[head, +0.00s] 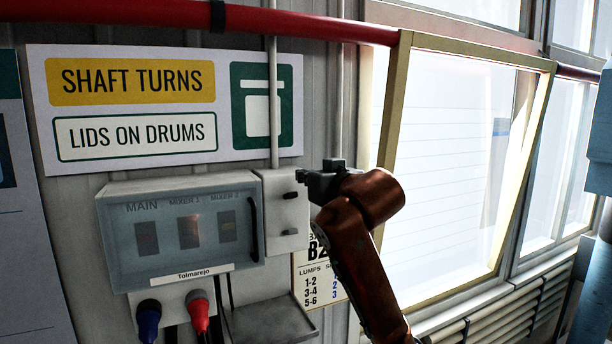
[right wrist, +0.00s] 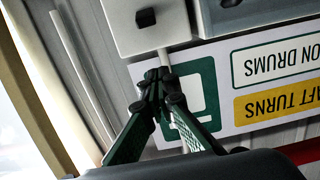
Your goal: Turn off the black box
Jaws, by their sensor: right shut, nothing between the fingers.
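No box that is plainly black shows. A grey control box (head: 180,262) hangs on the wall, with a see-through cover over switches marked MAIN, MIXER 1 and MIXER 2. A narrow light-grey box (head: 285,214) adjoins its right side. It bears small dark knobs, and it also shows at the top of the right wrist view (right wrist: 126,38), with a black knob (right wrist: 145,17) on it. My right gripper (head: 302,176) is shut and empty at the upper right of the narrow box. In the right wrist view its fingertips (right wrist: 160,76) meet near the conduit, apart from the knob. My left gripper is out of view.
A sign (head: 165,105) is fixed above the boxes. A red pipe (head: 290,22) runs across the top. Blue and red plugs (head: 198,312) hang below the control box. A framed window panel (head: 450,170) tilts out at the right. A vertical conduit (head: 274,100) runs above the narrow box.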

